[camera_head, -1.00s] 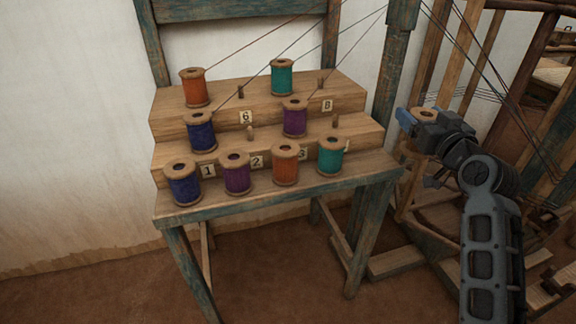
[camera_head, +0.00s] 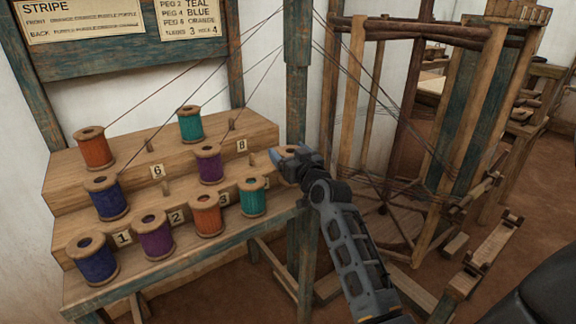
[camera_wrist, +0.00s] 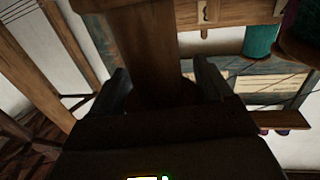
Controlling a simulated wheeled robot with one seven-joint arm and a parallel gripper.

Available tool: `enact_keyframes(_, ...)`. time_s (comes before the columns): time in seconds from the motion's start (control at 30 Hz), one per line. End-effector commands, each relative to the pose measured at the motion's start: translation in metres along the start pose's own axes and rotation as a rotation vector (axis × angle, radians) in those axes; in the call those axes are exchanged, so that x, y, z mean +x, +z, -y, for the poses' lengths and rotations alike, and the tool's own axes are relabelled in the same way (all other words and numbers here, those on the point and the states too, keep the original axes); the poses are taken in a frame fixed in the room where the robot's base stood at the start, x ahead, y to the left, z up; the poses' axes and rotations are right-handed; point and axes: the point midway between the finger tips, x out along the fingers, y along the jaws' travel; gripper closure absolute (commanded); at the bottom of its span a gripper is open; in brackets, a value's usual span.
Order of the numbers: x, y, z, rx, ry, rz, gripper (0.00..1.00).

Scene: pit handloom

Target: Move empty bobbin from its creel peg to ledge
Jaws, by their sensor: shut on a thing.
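My gripper (camera_head: 287,165) is shut on the empty bobbin (camera_head: 289,149), a bare tan wooden spool. It is held up at the right end of the creel, in front of its blue-green post. In the wrist view the bobbin's brown wood (camera_wrist: 147,60) stands between the two fingers (camera_wrist: 155,85). The creel (camera_head: 255,120) is a stepped wooden stand holding orange, teal, blue and purple bobbins. Bare pegs show, one (camera_head: 166,187) on the middle step. I cannot tell for certain which surface is the ledge.
Threads run up from several bobbins and across to the wooden loom frame (camera_head: 355,80) on the right. A low wooden beam (camera_head: 490,250) lies at the lower right. A teal bobbin (camera_head: 252,196) stands close left of my gripper. Brown floor (camera_head: 395,235) shows right of the creel.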

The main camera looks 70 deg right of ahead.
Motion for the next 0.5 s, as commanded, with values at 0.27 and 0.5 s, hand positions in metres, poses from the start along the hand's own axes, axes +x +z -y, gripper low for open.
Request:
enact_keyframes(0.27,0.002,0.034,0.001,0.000,0.001,0.002,0.51)
enact_keyframes(0.5,0.002,0.041,0.001,0.000,0.001,-0.001,0.51)
